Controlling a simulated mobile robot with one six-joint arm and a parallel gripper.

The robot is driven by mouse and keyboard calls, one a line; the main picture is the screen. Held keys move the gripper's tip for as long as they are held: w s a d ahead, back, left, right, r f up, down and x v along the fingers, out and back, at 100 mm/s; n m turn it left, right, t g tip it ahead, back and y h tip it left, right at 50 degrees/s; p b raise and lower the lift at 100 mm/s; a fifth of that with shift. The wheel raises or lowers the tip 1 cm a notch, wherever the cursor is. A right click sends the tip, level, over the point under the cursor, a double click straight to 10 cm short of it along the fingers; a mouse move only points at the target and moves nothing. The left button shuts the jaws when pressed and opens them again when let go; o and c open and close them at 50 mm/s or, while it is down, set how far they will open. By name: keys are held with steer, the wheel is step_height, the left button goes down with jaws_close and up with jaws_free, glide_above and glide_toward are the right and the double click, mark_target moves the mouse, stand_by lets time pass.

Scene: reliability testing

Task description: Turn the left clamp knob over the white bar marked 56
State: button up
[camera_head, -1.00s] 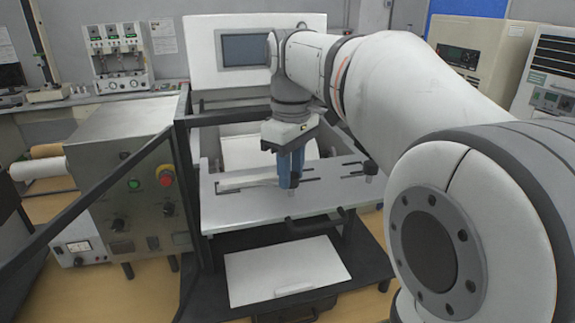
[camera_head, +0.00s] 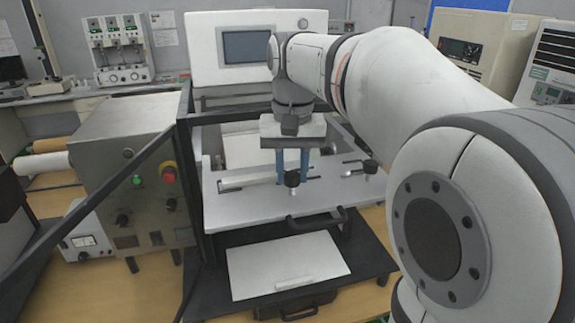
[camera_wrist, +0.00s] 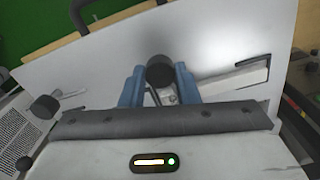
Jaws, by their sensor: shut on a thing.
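The left clamp knob (camera_head: 292,180) is black and round and stands on the white plate. My gripper (camera_head: 292,172) points down, with one blue finger on each side of this knob, shut on it. The wrist view shows the knob (camera_wrist: 160,71) between the two blue fingers, with a bit of metal clamp below it. A white bar (camera_wrist: 235,83) lies on the plate beside the knob; in the head view it runs left of the fingers (camera_head: 240,182). No marking on it can be read. The right clamp knob (camera_head: 370,167) stands apart, untouched.
A black handle (camera_head: 316,222) is on the plate's front edge. Dark frame bars (camera_head: 120,175) stand at the left, near a metal control box (camera_head: 130,185) with a red button. A screen panel (camera_head: 246,46) stands behind my arm.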

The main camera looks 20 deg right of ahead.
mark_target(292, 175)
steer(key=shift+m, duration=1.1)
steer(key=o, duration=1)
steer(key=shift+c, duration=0.2)
steer(key=shift+r, duration=0.1)
step_height(292, 175, up, 8)
steer(key=shift+f, duration=0.15)
